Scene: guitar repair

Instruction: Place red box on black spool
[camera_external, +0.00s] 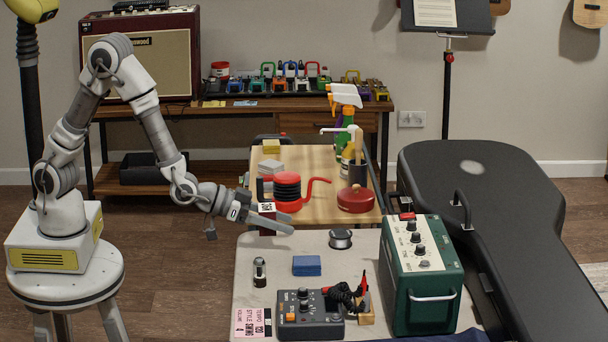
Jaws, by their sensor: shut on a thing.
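My gripper (278,219) is over the far left edge of the pale front table, its fingers pointing right. It is shut on a small dark red box (267,231) with a white label, which shows above and below the fingers. The box is upright; whether its bottom touches the table cannot be told. The black spool (341,239), wound with silvery wire, stands on the pale table to the right of my gripper, apart from it. Its top looks clear.
The pale table (262,290) also holds a blue block (306,265), a small dark bottle (259,271), a grey meter (308,312) and a green amplifier (422,275). A black guitar case (490,200) lies right.

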